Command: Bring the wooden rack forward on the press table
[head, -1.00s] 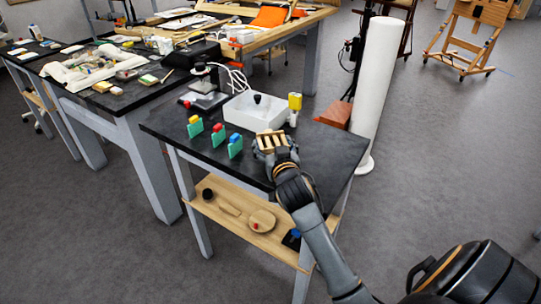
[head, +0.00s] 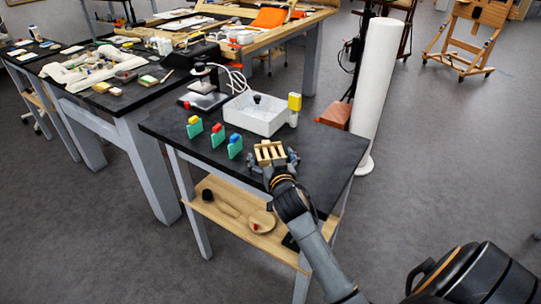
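The small wooden rack (head: 269,152), light with several slats, stands on the dark top of the press table (head: 325,150), near its front edge. My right gripper (head: 278,164) is at the rack's near side. Its dark fingers are spread to either side of the rack and look open, with the rack between or just ahead of them. Contact is too small to make out. My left gripper is not in view.
A white tray (head: 256,118) stands behind the rack. Three green blocks with coloured tops, one topped blue (head: 235,146), stand to the left. A yellow-topped bottle (head: 294,105) is by the tray. A white roll (head: 377,90) stands beyond the table's right edge.

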